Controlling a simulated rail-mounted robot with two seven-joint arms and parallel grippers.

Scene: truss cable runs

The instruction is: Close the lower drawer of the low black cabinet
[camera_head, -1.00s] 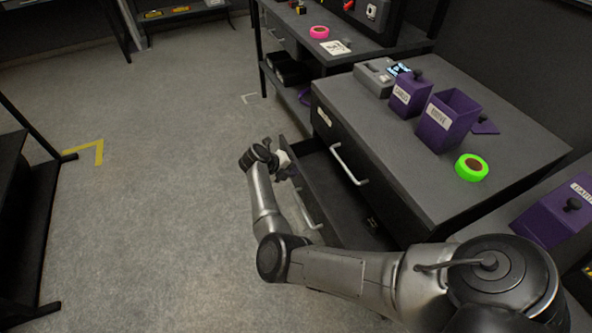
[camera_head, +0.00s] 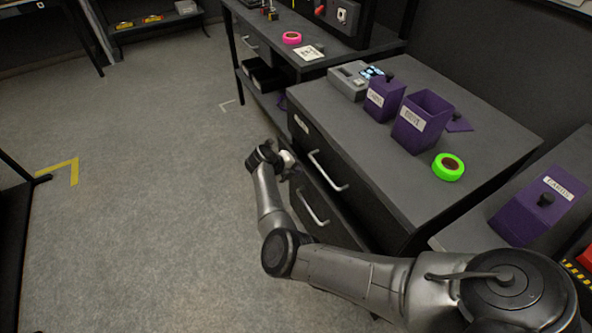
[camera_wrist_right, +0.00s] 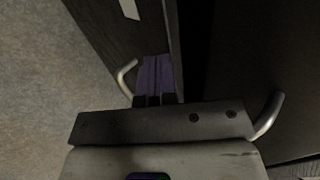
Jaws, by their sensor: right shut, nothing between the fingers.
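The low black cabinet (camera_head: 385,185) stands right of centre in the head view. Its lower drawer (camera_head: 338,232), with a bar handle, sticks out slightly, with a narrow dark gap behind its front. The upper drawer (camera_head: 322,152) is shut. My right gripper (camera_head: 291,170) is shut and empty at the far end of the lower drawer front. In the right wrist view, the lower drawer front (camera_wrist_right: 112,42) is on the left and the purple shut fingers (camera_wrist_right: 154,78) are at its edge beside the gap. Exact contact is unclear. My left gripper is out of view.
Purple bins (camera_head: 420,122), a green tape roll (camera_head: 448,167) and a grey device (camera_head: 348,82) stand on the cabinet top. A bench with pink tape (camera_head: 292,38) stands beyond. A purple box (camera_head: 541,208) is at right. The floor (camera_head: 150,220) at left is clear.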

